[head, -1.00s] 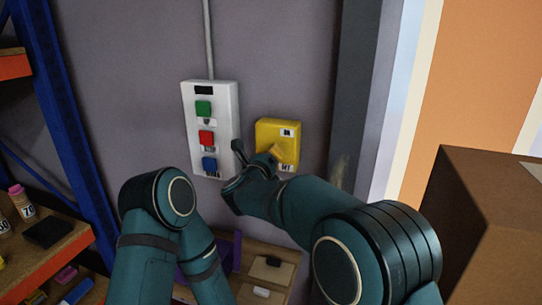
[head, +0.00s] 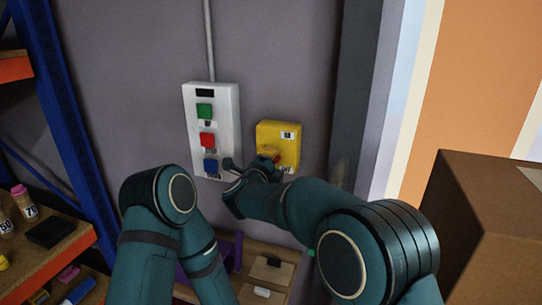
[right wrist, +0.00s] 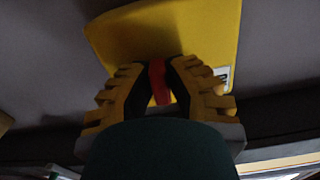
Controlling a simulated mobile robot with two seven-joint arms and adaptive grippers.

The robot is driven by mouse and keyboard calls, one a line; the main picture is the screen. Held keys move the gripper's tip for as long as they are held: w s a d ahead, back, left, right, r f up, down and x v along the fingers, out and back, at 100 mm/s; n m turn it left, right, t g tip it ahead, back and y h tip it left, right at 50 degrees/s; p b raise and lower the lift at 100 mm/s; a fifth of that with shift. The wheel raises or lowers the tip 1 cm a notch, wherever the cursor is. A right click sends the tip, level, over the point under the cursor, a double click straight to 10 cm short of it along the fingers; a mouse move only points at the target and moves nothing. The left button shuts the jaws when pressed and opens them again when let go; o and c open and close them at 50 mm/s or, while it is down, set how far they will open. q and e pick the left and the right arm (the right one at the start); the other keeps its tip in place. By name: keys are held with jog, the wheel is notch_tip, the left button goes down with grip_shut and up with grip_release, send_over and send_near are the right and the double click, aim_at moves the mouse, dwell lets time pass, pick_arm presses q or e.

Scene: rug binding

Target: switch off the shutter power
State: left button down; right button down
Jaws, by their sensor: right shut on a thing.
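A yellow switch box (head: 277,134) is mounted on the grey wall, with a small red handle (head: 269,153) low on its front. My right gripper (head: 266,159) is at the lower front of this box. In the right wrist view, the dark fingertips of my right gripper (right wrist: 161,75) are shut on the red handle (right wrist: 157,80), one on each side, with the yellow box (right wrist: 205,35) behind. The handle's exact angle is hard to tell, as the gripper partly hides it. My left arm is folded at the lower left and its gripper does not show.
A white control panel (head: 227,105) with green (head: 205,110), red (head: 207,140) and blue (head: 210,165) buttons is on the wall just left of the yellow box. A blue-framed shelf (head: 62,110) stands left, a cardboard box (head: 470,225) right. A low wooden surface (head: 250,272) lies below.

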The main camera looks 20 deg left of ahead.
jog(key=n, duration=0.2)
jog(key=n+p, duration=0.1)
jog(key=shift+w+d+r+n+p, duration=0.1)
jog(key=shift+r+n+p, duration=0.05)
jog(key=shift+n+p, duration=0.2)
jog(key=n+p, duration=0.1)
jog(key=n, duration=0.2)
jog(key=shift+n+p, duration=0.25)
jog(key=shift+p, duration=0.05)
jog(key=shift+n+p, duration=0.7)
jog(key=shift+n, duration=0.7)
jog(key=c, duration=0.9)
grip_release()
jog(key=shift+c, duration=0.2)
jog(key=shift+f, duration=0.25)
jog(key=shift+r, duration=0.1)
